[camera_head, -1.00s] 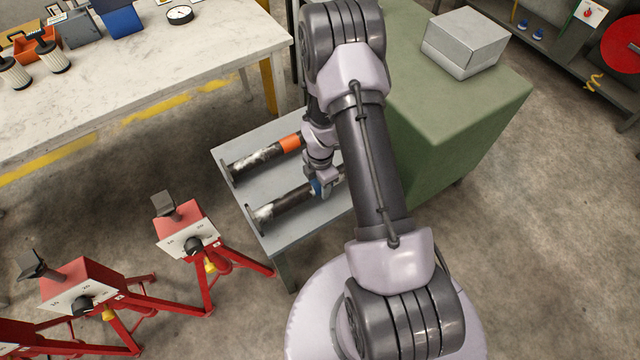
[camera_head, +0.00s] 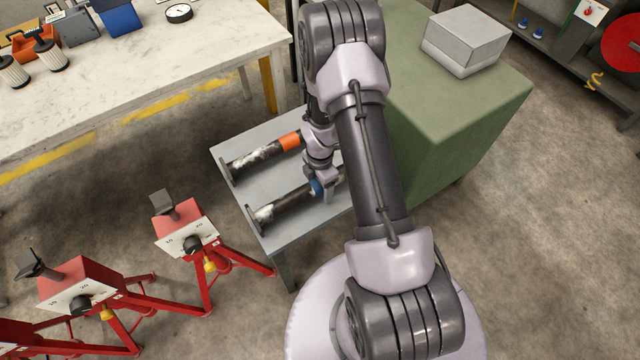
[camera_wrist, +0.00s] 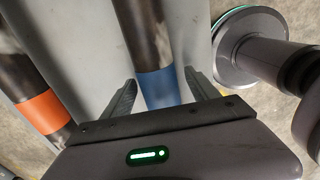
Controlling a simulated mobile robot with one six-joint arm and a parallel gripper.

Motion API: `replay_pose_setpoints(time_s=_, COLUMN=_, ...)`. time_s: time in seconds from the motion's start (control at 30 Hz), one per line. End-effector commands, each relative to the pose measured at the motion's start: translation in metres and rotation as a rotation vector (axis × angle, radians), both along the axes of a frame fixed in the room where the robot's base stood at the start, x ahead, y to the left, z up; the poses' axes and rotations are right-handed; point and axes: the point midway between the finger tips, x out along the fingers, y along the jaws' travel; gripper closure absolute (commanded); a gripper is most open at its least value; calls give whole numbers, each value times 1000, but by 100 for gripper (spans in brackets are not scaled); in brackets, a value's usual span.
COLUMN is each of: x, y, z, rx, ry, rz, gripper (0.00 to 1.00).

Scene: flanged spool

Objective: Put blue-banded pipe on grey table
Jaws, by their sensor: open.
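The blue-banded pipe (camera_head: 286,207) is dark with pale worn patches and a flange at its left end. It lies on the small grey table (camera_head: 258,183), its right part hidden by my arm. Its blue band (camera_wrist: 158,88) shows in the wrist view between the two fingers of my gripper (camera_wrist: 160,92). My gripper is open, with one finger on each side of the band in that view. I cannot tell whether the fingers touch the pipe. In the head view my gripper (camera_head: 328,188) is at the pipe's band, partly hidden by my wrist.
An orange-banded pipe (camera_head: 262,158) lies alongside on the same table. A green cabinet (camera_head: 445,110) with a grey box (camera_head: 465,40) stands to the right. Red stands (camera_head: 187,232) are at lower left. A long pale workbench (camera_head: 130,75) is at upper left.

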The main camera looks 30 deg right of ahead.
Motion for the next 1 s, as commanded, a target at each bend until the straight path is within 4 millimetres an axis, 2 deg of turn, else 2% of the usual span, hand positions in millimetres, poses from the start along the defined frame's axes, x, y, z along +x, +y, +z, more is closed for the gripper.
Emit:
replay_pose_setpoints(time_s=0.17, x=2, y=0, z=44, rx=-2, ry=-5, rz=0, gripper=31)
replay_pose_setpoints(time_s=0.4, x=2, y=0, z=122, rx=-2, ry=-5, rz=0, gripper=31)
replay_pose_setpoints(time_s=0.5, x=2, y=0, z=147, rx=-2, ry=-5, rz=0, gripper=31)
replay_pose_setpoints(time_s=0.6, x=1, y=0, z=163, rx=-1, ry=-3, rz=1, gripper=31)
replay_pose_setpoints(time_s=0.7, x=1, y=0, z=171, rx=-1, ry=-2, rz=1, gripper=31)
replay_pose_setpoints(time_s=1.0, x=1, y=0, z=172, rx=-1, ry=-2, rz=0, gripper=31)
